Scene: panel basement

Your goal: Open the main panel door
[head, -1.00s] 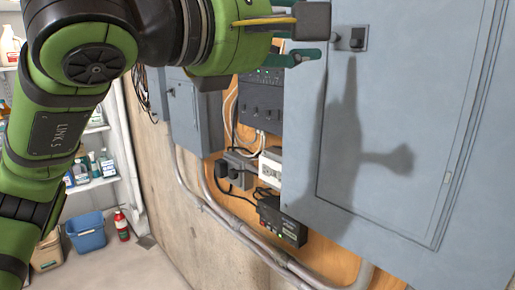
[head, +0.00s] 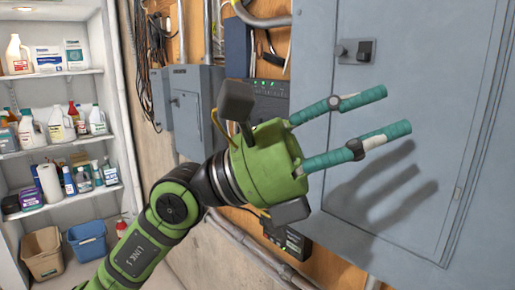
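The main panel door (head: 433,75) is a flat grey-blue metal door on the large cabinet at the right. It looks shut, flush in its frame. A dark latch (head: 365,50) on a small plate sits near its left edge, high up. My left gripper (head: 395,110) is in front of the door, below the latch. Its two teal fingers are spread apart with nothing between them, pointing right. I cannot tell how far they are from the door; their shadow falls on it. My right gripper is not in view.
Smaller grey electrical boxes (head: 184,109) and a dark device with green lights (head: 267,92) are on the wall to the left. Conduit (head: 250,258) runs low along the wall. Shelves (head: 52,75) with bottles stand at the far left, above two bins (head: 88,241).

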